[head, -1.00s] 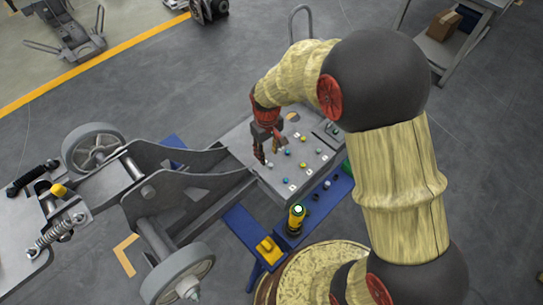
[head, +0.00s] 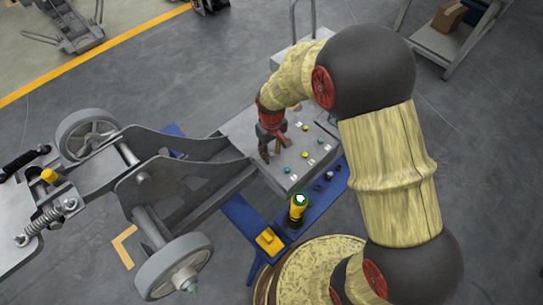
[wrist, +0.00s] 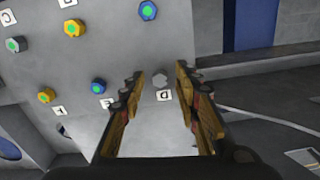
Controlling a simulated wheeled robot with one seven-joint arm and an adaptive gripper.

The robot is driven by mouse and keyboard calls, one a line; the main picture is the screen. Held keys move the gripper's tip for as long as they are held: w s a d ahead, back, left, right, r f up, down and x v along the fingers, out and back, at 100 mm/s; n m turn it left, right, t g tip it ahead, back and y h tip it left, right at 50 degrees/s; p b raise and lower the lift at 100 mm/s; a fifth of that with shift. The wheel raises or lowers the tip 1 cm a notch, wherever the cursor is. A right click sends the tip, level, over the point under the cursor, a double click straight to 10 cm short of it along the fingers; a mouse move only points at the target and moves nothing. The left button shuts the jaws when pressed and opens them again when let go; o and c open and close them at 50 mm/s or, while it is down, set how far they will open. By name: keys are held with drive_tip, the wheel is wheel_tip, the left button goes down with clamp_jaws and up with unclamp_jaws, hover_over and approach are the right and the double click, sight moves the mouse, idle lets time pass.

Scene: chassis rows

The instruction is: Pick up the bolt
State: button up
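Several hex bolts stand on a grey panel (wrist: 200,22), which also shows in the head view (head: 240,124). Others have blue or yellow heads with green centres, including a blue bolt (wrist: 98,86) and a yellow bolt (wrist: 72,28). In the head view my gripper (head: 275,152) hides part of the panel.
A wheeled metal chassis (head: 185,185) lies left of the panel. A blue beam (head: 240,224) below it carries a yellow-black cylinder (head: 297,210) and a yellow block (head: 268,241). A shelf cart with a cardboard box (head: 449,18) stands at top right. Grey floor is open behind.

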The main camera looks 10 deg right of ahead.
clamp_jaws()
drive_tip(key=shift+r, duration=0.15)
idle(0.4)
